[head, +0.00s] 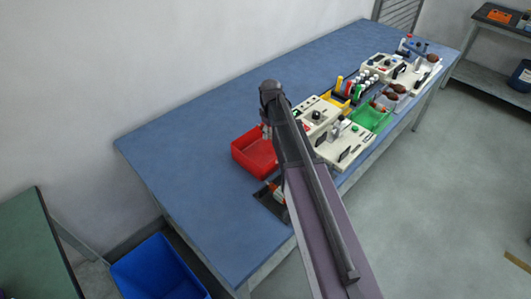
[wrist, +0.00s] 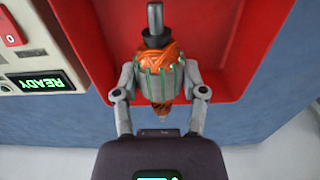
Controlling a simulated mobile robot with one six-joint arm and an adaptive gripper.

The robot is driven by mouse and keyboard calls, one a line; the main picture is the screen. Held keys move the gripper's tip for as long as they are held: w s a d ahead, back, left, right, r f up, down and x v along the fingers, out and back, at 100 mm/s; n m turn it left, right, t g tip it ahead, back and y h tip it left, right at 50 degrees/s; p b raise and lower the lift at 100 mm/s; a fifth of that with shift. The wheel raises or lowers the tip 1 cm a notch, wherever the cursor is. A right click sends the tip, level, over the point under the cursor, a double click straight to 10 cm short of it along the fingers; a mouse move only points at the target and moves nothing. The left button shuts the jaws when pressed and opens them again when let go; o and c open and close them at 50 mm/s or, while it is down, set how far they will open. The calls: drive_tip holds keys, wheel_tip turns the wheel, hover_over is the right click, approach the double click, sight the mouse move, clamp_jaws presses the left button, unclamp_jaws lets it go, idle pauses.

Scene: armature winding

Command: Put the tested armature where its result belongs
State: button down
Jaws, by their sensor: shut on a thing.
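In the wrist view, my gripper (wrist: 161,92) is shut on an armature (wrist: 157,62) with orange windings, a green-slotted body and a dark shaft pointing away from me. In the head view, the red bin (head: 247,158) stands on the blue bench, partly behind my arm, and the held armature is not clearly visible. A green bin (head: 371,118) stands farther right.
A tester (head: 317,115) stands right of the red bin; its READY display (wrist: 46,82) glows green in the wrist view. A dark tray (head: 268,205) with an orange-tipped item lies nearer. The blue bench (head: 190,160) is clear at left. A blue floor bin (head: 155,270) stands below.

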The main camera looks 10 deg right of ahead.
drive_tip(key=shift+f+b, duration=1.2)
drive_tip(key=shift+f, duration=0.3)
drive_tip(key=shift+c, duration=0.4)
unclamp_jaws()
drive_tip(key=shift+w+r, duration=0.1)
drive_tip(key=shift+r, duration=0.05)
wheel_tip(320, 180, up, 9)
drive_tip(key=p, duration=0.9)
drive_tip(key=shift+r+p, duration=0.4)
drive_tip(key=shift+p, duration=0.15)
